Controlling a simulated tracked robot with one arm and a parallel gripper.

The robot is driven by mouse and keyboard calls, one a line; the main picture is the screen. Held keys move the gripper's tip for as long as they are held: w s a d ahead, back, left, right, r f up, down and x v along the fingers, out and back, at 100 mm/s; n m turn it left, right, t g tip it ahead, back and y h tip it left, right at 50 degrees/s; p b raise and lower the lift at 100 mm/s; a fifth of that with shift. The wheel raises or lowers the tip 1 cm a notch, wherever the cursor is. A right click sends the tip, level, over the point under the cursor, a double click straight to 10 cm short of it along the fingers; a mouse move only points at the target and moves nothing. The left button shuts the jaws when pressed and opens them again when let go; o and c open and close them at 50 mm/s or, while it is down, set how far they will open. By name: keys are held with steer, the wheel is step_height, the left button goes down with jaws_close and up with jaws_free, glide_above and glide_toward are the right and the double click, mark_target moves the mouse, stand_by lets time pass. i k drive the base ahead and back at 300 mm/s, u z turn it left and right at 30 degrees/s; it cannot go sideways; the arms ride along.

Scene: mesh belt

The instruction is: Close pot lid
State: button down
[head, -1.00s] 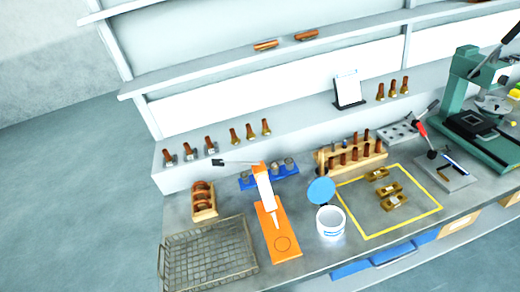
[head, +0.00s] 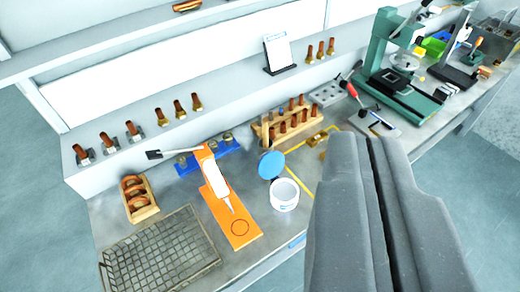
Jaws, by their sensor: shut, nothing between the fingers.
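A white pot (head: 285,194) stands on the grey workbench, open at the top. Its blue lid (head: 271,165) stands up, tilted back, at the pot's far left rim. My gripper (head: 370,140) is large in the foreground at the right of the head view, its two grey fingers shut with nothing between them. In the picture it lies to the right of the pot and apart from it. It hides much of the yellow-marked area and the bench's front right part.
An orange board with a white dispenser (head: 217,183) stands just left of the pot. A wire basket (head: 160,252) lies at the front left. A wooden rack (head: 263,133) of copper pieces stands behind the lid. A green press (head: 385,45) stands at the back right.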

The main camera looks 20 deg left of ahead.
mark_target(272, 164)
steer(key=u, duration=0.1)
steer(key=i, duration=1)
steer(key=z, duration=0.1)
